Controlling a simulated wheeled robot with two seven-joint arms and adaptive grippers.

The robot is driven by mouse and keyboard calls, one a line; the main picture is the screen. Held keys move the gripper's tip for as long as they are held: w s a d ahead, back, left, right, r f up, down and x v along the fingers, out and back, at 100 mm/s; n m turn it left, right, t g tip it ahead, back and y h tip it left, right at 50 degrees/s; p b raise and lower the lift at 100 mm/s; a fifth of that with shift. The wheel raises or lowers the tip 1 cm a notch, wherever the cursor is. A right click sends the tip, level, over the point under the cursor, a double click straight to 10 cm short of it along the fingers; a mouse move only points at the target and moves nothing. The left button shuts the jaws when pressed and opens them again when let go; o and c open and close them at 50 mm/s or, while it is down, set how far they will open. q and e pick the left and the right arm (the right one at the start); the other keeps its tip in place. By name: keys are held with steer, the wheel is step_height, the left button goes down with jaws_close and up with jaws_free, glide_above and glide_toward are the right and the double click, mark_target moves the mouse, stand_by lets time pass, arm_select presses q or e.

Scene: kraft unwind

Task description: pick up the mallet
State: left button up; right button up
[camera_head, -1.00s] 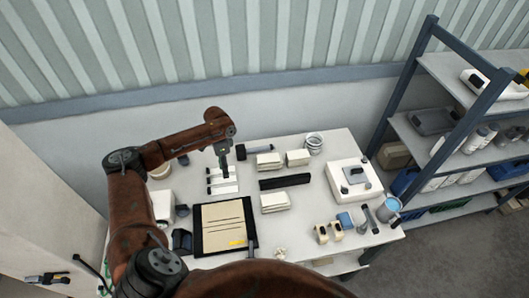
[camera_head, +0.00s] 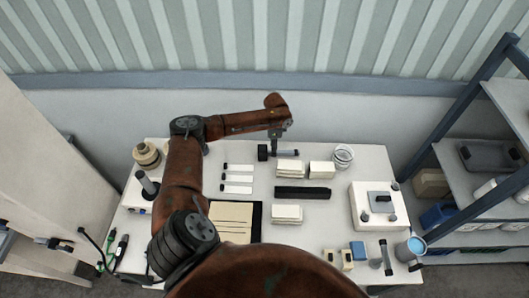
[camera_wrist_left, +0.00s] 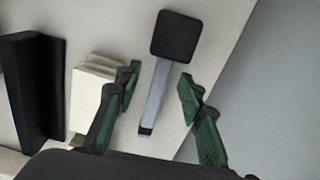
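The mallet (camera_head: 262,153) lies on the table near its back edge, its black head to the left and its handle pointing right. In the left wrist view, the mallet's square black head (camera_wrist_left: 176,36) is at the top and its grey handle (camera_wrist_left: 157,90) runs down between the fingers. My left gripper (camera_head: 277,148) hangs over the mallet and hides part of the handle. In the left wrist view the gripper's green-padded fingers (camera_wrist_left: 160,88) are apart, one on each side of the handle, with nothing held. My right gripper is not in view.
Stacks of pale paper (camera_head: 289,169) and a black bar (camera_head: 303,192) lie in front of the mallet. A glass jar (camera_head: 343,156) stands to the right. White strips (camera_head: 237,178) lie to the left. A white box device (camera_head: 378,208) sits farther right.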

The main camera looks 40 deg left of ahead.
arm_select(q)
steer(key=f, duration=0.3)
steer(key=shift+a, duration=0.25)
steer(key=c, duration=0.8)
jaws_close()
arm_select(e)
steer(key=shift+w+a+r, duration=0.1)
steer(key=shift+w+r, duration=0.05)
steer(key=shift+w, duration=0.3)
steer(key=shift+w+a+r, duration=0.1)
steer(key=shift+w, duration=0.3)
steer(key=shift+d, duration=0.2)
